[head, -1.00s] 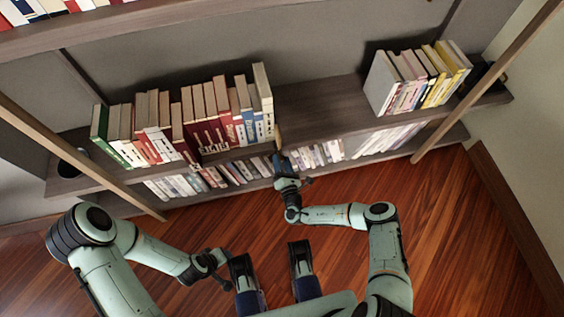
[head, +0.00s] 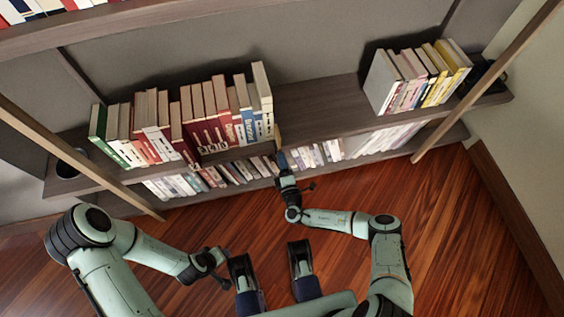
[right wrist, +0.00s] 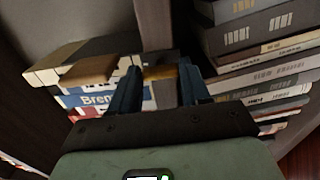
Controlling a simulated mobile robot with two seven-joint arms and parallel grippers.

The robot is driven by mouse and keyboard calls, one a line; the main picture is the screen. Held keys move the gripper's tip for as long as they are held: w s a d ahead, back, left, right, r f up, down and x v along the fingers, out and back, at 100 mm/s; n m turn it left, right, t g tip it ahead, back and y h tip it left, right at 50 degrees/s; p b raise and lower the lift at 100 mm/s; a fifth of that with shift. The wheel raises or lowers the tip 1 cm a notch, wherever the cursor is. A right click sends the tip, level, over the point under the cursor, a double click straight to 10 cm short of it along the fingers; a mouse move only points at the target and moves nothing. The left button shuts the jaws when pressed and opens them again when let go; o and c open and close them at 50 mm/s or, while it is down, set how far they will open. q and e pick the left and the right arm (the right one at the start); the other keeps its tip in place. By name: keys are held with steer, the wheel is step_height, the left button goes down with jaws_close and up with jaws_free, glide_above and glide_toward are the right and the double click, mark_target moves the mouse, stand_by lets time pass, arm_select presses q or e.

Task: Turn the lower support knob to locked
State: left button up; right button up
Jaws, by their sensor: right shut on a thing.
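My right gripper (head: 282,160) reaches the lower shelf front, just below the wooden upright between the book rows. In the right wrist view its two dark fingers (right wrist: 160,88) stand apart, closed on a small brown piece (right wrist: 160,73) between them. This appears to be the lower support knob, mostly hidden by the fingers; its markings and setting cannot be read. In the head view the gripper covers that spot. My left gripper (head: 218,262) hangs low over the floor at the left, away from the shelf; its jaws are too small to judge.
Books (right wrist: 95,85) lie close on the left and a row of books (right wrist: 260,75) on the right. The middle shelf (head: 320,108) has a bare stretch. The wooden floor (head: 450,220) is clear.

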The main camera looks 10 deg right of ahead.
steer(key=shift+m, duration=0.4)
steer(key=o, duration=1.1)
steer(key=shift+c, duration=0.2)
